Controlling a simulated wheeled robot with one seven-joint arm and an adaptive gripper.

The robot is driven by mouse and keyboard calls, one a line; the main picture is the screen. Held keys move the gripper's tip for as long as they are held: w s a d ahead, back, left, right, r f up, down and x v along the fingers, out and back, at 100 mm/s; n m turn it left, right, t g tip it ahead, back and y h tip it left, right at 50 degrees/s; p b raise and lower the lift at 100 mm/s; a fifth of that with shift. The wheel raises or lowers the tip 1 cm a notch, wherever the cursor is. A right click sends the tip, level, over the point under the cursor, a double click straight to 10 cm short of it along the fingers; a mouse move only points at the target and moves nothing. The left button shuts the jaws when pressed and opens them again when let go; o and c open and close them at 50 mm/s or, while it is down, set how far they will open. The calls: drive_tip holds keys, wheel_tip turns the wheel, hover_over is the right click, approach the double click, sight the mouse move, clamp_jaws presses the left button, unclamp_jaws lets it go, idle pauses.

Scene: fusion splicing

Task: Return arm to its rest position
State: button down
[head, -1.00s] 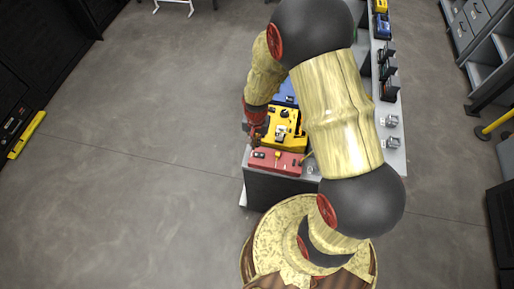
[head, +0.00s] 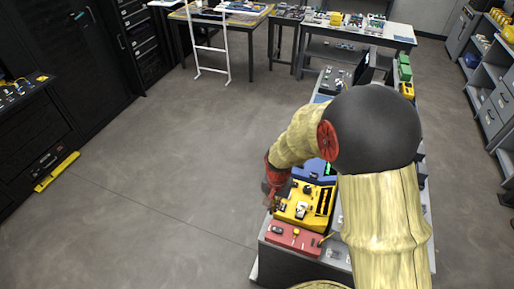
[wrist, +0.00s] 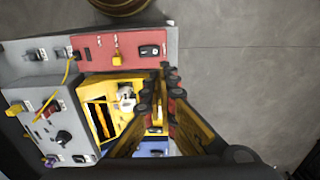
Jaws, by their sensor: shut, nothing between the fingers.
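My gripper (head: 270,200) is at the left edge of the workbench in the head view, beside the yellow device. In the wrist view my gripper (wrist: 163,95) has its fingers together with nothing between them. The yellow device (head: 305,203) sits on the bench behind the red box (head: 293,238). The yellow device also shows in the wrist view (wrist: 118,85), partly behind the fingers. The red box shows there too (wrist: 122,47). My arm hides much of the bench's right side in the head view.
A blue device (head: 315,171) stands behind the yellow one. A grey box (wrist: 62,125) with knobs and a yellow cable is on the bench in the wrist view. Open floor (head: 150,170) lies left of the bench. Tables and a white frame (head: 208,45) stand farther back.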

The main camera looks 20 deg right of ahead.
drive_tip(key=s+r+n+t+b, duration=0.5)
drive_tip(key=s+r+n+b, duration=0.2)
drive_tip(key=s+r+b, duration=0.5)
drive_tip(key=s+r, duration=0.4)
drive_tip(key=r, duration=0.2)
drive_tip(key=shift+a+r+t, duration=0.3)
drive_tip(key=shift+r, duration=0.1)
drive_tip(key=shift+w+r, duration=0.1)
